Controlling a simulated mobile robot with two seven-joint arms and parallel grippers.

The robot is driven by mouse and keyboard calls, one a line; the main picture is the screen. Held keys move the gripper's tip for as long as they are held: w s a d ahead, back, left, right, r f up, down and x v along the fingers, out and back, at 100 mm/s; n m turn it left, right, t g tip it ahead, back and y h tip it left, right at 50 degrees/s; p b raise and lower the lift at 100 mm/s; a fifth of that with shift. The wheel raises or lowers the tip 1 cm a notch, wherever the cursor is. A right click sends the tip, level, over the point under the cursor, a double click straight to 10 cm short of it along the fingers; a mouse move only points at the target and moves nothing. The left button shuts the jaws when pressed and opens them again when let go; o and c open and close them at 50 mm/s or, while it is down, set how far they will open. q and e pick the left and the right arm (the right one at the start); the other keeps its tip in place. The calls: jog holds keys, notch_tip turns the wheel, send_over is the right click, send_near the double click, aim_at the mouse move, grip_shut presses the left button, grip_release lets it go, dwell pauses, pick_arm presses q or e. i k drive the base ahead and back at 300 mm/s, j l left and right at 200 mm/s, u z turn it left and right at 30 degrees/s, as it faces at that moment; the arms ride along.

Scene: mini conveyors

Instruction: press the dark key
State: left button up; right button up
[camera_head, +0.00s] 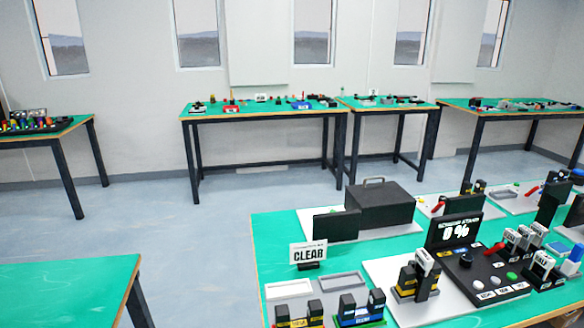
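A black control panel (462,277) stands on a white base plate on the green table at the lower right. Neither of my grippers is in view.
Another green table (65,290) is at lower left, with open floor between.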

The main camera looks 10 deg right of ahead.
aim_at(494, 280)
jog(key=z, duration=1.3)
